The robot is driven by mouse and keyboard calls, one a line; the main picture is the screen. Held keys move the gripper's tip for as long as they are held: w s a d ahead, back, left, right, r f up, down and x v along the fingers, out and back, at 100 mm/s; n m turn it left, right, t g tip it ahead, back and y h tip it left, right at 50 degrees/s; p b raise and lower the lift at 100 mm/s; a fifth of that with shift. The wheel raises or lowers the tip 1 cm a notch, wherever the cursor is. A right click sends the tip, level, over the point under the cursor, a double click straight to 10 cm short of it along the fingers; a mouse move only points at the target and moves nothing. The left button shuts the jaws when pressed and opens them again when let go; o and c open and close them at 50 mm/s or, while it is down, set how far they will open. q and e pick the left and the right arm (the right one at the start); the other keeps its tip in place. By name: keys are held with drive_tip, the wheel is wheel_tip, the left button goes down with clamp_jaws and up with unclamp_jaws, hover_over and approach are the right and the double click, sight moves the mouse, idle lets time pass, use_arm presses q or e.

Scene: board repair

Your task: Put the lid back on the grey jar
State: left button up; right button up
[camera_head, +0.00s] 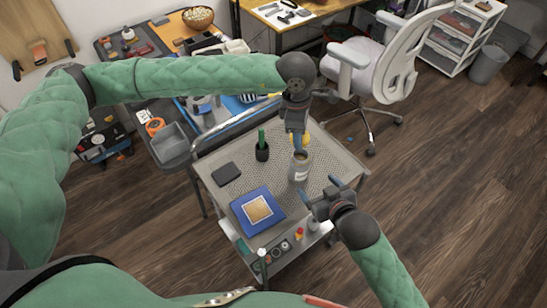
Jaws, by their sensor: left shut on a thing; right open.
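The grey jar (299,172) stands upright on the perforated top of a grey cart, with a pale label on its front and a brownish open top. My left gripper (298,145) points down just above the jar. It is shut on a small yellow piece (305,139), seemingly the lid, mostly hidden by the fingers. A small gap seems to show between it and the jar, but I cannot tell how wide. My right gripper (320,189) is open and empty, near the jar's lower right, at the cart's front right edge.
On the cart top (331,160) are a cactus in a black pot (262,152), a dark flat case (226,174) and a blue board with a tan square (258,208). A cluttered workbench stands behind left; a white chair (372,72) stands behind right.

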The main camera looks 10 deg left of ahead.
sight(304, 168)
use_arm(q)
drive_tip(key=n, duration=0.1)
drive_tip(key=d+n, duration=0.1)
drive_tip(key=shift+s+d+r+n, duration=0.15)
drive_tip(key=shift+s+n, duration=0.1)
drive_tip(key=shift+n, duration=0.05)
drive_tip(key=shift+w+a+n, duration=0.2)
drive_tip(key=shift+a+n, duration=0.15)
drive_tip(key=shift+n, duration=0.05)
drive_tip(key=shift+s+d+t, duration=0.1)
drive_tip(key=shift+d+t, duration=0.15)
drive_tip(key=shift+t, duration=0.05)
drive_tip(key=shift+a, duration=0.1)
use_arm(e)
drive_tip(key=shift+m+t+y, duration=0.3)
drive_tip(key=shift+y, duration=0.1)
drive_tip(key=x, duration=0.4)
drive_tip(key=r+x, duration=0.1)
drive_tip(key=x, duration=0.6)
drive_tip(key=shift+w+a+r, duration=0.1)
drive_tip(key=shift+w+a, duration=0.2)
drive_tip(key=shift+w, duration=0.25)
drive_tip(key=c, duration=1.5)
use_arm(q)
drive_tip(key=shift+f, duration=2.5)
